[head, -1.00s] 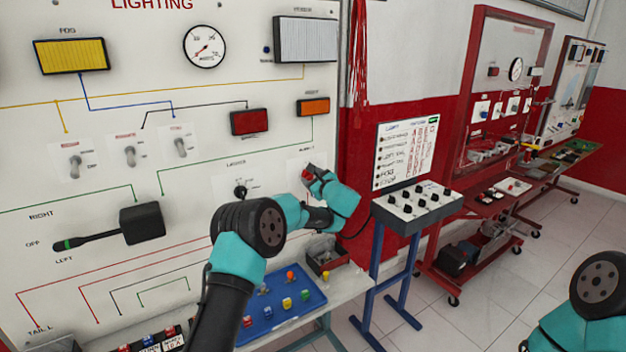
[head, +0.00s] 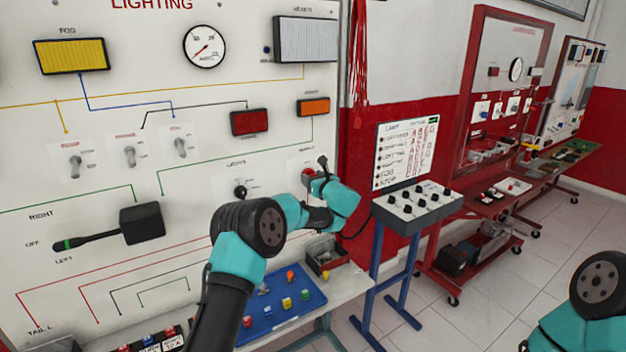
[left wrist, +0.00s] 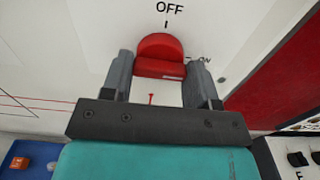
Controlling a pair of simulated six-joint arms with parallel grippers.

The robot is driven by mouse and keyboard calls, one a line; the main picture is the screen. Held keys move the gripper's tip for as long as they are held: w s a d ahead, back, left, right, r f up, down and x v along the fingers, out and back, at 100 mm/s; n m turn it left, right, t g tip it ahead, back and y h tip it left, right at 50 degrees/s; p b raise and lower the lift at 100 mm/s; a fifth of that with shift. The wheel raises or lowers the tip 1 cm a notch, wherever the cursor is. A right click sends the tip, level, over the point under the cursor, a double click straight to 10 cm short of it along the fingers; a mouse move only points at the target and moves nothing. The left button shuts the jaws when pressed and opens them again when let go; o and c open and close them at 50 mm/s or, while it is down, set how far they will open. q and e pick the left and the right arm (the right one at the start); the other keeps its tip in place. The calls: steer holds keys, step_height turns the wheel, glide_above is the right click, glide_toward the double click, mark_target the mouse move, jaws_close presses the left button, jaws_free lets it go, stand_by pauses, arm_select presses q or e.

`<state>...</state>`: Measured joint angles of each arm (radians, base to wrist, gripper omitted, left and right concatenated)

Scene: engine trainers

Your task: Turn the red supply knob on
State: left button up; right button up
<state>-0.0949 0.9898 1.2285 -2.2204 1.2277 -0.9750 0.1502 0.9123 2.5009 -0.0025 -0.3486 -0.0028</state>
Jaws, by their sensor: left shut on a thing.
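The red supply knob (head: 308,173) is on the right part of the white lighting panel (head: 215,130). In the left wrist view the red knob (left wrist: 160,55) sits between the two grey fingers of my left gripper (left wrist: 160,72). The fingers are shut on its sides. An OFF label is printed above the knob there, and a partly hidden label is at its right. In the head view my left gripper (head: 316,172) is at the knob, and its teal wrist partly covers it. My right gripper is out of view; only part of that arm shows at lower right.
A black knob (head: 240,190) is on the panel left of the red knob. A switch box (head: 418,208) on a blue stand is close at the right.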

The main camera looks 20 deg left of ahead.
arm_select(q)
steer(key=o, duration=0.9)
steer(key=shift+d, duration=0.1)
steer(key=v, duration=1.7)
steer(key=shift+s, duration=0.15)
